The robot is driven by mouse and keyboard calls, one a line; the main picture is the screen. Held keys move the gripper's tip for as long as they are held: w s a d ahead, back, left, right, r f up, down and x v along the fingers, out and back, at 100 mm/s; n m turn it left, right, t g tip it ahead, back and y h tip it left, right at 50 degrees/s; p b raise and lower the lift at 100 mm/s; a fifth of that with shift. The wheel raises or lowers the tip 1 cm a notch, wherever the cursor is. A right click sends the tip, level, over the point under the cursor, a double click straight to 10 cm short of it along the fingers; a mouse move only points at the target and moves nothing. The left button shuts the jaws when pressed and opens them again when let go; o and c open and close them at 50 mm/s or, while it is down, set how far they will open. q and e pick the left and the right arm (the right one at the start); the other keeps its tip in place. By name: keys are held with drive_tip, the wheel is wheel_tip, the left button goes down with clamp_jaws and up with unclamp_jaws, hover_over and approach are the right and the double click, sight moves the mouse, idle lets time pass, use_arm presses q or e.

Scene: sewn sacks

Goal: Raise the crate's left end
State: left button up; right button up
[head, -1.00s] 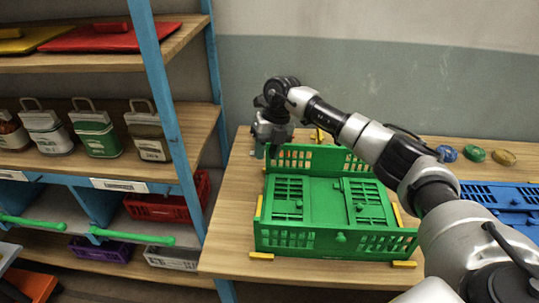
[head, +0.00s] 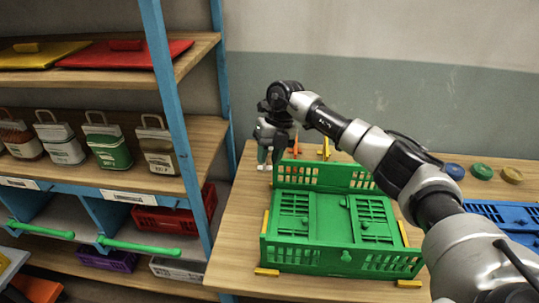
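The green folding crate (head: 318,221) stands on the wooden table. Its back wall (head: 326,176) and front wall (head: 345,261) are upright. Its left end panel (head: 293,217) and right end panel (head: 372,217) lie flat inside, each with slots. My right gripper (head: 270,158) points down just outside the crate's back left corner, above the table. Its fingers appear apart, with nothing seen between them. My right arm passes over the crate's back right corner and hides part of it. My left gripper is not in view.
Yellow stops (head: 267,272) surround the crate. A blue crate (head: 507,216) lies at the right, with several coloured discs (head: 482,171) behind it. A blue-posted shelf (head: 165,85) with tins and bins stands close on the left. A wall (head: 420,100) is behind the table.

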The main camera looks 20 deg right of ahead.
drive_tip(key=shift+r, duration=0.1)
drive_tip(key=b+v, duration=0.3)
drive_tip(key=v, duration=0.7)
drive_tip(key=shift+r, duration=0.3)
drive_tip(key=shift+d+f, duration=0.1)
drive_tip(key=shift+d, duration=0.05)
